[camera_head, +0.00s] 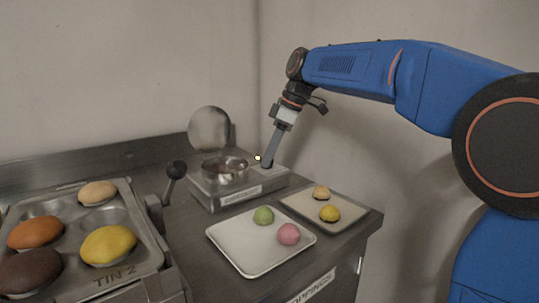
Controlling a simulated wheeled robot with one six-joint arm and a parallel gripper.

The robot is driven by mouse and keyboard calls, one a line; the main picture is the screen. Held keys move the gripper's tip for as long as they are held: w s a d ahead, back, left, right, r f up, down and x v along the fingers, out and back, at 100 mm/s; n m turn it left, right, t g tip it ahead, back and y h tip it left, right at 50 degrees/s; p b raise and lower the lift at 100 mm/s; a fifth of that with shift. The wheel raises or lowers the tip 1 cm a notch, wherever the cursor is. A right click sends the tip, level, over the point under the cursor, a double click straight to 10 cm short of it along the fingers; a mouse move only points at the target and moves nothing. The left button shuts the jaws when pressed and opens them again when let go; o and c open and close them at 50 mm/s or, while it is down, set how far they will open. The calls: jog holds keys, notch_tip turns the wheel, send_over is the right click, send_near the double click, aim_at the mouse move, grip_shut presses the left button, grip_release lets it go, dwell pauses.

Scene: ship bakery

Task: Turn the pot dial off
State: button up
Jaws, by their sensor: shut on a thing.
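The pot (224,170) is a round metal bowl with dark contents, set in a grey box unit (232,200) on the counter. Its round lid (209,129) stands up behind it. My gripper (267,162) points down, slightly tilted, at the top of the unit, right of the pot. Its fingers are shut on the small dark dial there, which they mostly hide. The dial's turn angle cannot be told. A small bright spot (257,158) shows just left of the fingertips.
A white tray (250,262) with a green and a pink ball lies in front of the unit. A second tray (292,206) with two yellowish balls lies to the right. A tin (150,244) of several buns and a black-knobbed lever (175,170) stand left.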

jog(key=shift+m, duration=0.3)
jog(key=m, duration=0.1)
jog(key=m+t, duration=0.1)
jog(key=m, duration=0.1)
jog(key=shift+s+a+m+t, duration=0.1)
jog(key=shift+s+m+t, duration=0.1)
jog(key=shift+m+t, duration=0.1)
jog(key=m+h, duration=0.1)
jog(key=m, duration=0.1)
jog(key=m+t, duration=0.1)
jog(key=m, duration=0.1)
jog(key=shift+s+a+m+h, duration=0.1)
jog(key=shift+a+m+h, duration=0.05)
jog(key=shift+m+h, duration=0.2)
jog(key=m+h, duration=0.1)
jog(key=m, duration=0.1)
jog(key=m+t, duration=0.1)
jog(key=m, duration=0.1)
jog(key=shift+a+h, duration=0.1)
jog(key=shift+h, duration=0.25)
jog(key=shift+a+m+h, duration=0.15)
jog(key=shift+m+h, duration=0.75)
jog(key=shift+m, duration=1.55)
jog(key=o, duration=1.1)
jog(key=shift+c, duration=0.2)
